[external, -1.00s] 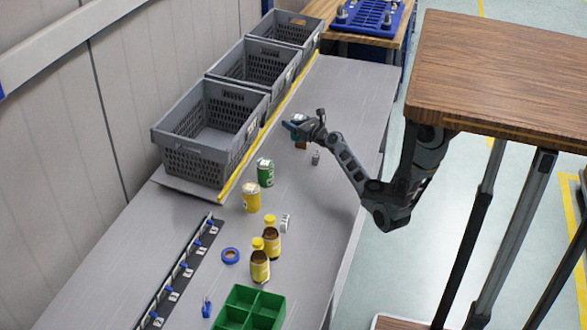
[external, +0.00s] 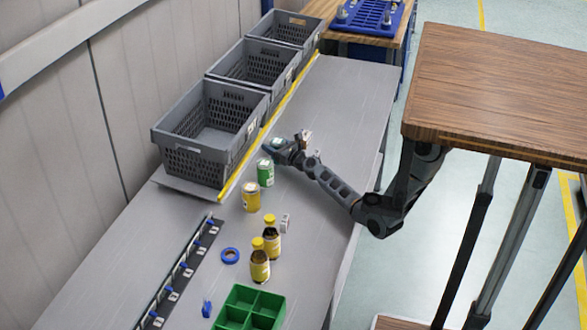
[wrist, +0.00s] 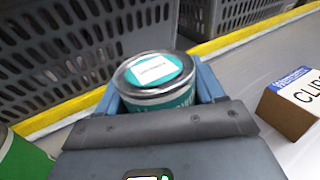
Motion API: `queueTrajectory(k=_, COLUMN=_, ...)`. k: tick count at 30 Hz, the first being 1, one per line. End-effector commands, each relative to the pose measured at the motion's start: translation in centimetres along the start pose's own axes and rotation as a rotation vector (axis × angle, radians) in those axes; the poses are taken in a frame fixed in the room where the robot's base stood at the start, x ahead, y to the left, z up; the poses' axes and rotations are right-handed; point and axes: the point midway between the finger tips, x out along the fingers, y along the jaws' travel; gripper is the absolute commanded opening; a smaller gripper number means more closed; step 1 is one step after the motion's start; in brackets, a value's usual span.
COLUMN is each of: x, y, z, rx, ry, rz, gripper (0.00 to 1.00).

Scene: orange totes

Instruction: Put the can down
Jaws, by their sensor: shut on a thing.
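A teal can (wrist: 155,92) with a silver rim and a white label on its lid stands between the blue fingers of my gripper (wrist: 160,88) in the wrist view. My gripper is shut on it. The can's lower part is hidden by the gripper, so I cannot tell whether it touches the bench. In the external view my gripper (external: 272,150) is over the grey bench, just behind a green can (external: 265,173) and beside the yellow strip. The held can is hardly visible there.
Grey crates (external: 210,132) line the bench's back edge behind a yellow strip (external: 258,148). A box marked CLIPS (wrist: 294,105) stands right of my gripper. Bench beyond is clear.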

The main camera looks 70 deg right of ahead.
Motion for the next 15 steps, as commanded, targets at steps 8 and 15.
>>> queueTrajectory(k=8, x=0.04, y=-0.02, z=0.09, rx=-0.001, ry=-0.003, rz=-0.001, gripper=0.24)
queueTrajectory(k=15, x=0.01, y=-0.01, z=-0.25, rx=-0.001, ry=-0.001, rz=0.000, gripper=0.79)
